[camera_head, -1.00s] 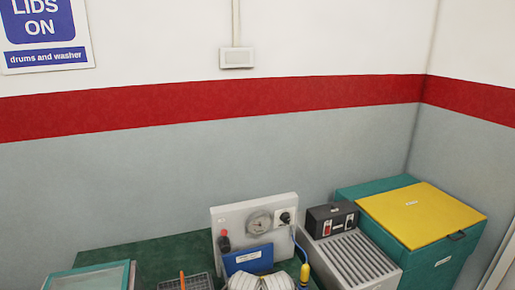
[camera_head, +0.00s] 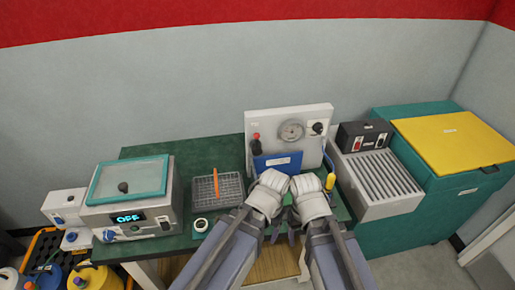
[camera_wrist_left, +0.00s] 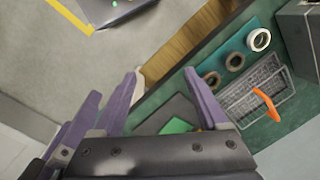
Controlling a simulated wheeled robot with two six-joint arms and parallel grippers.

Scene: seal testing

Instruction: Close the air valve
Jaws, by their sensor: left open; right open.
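The white test panel (camera_head: 260,121) stands at the back of the green bench. It carries a round gauge (camera_head: 291,131), a red-and-black handle (camera_head: 256,143) at left and a black knob (camera_head: 318,128) at right. I cannot tell for sure which is the air valve. My right gripper (camera_head: 297,233) is in front of the bench, below the panel and touching none of these controls. My left gripper (camera_wrist_left: 163,90) is open and empty, its purple fingers spread over the bench's front edge in the left wrist view. My forearms partly hide the grippers in the head view.
A wire basket (camera_head: 230,190) with an orange tool (camera_head: 215,182) and a tape roll (camera_head: 200,225) lie left of my arms. A grey device (camera_head: 155,213) with a lit display is farther left. A ribbed grey unit (camera_head: 352,195) and yellow-lidded teal box (camera_head: 445,140) stand right.

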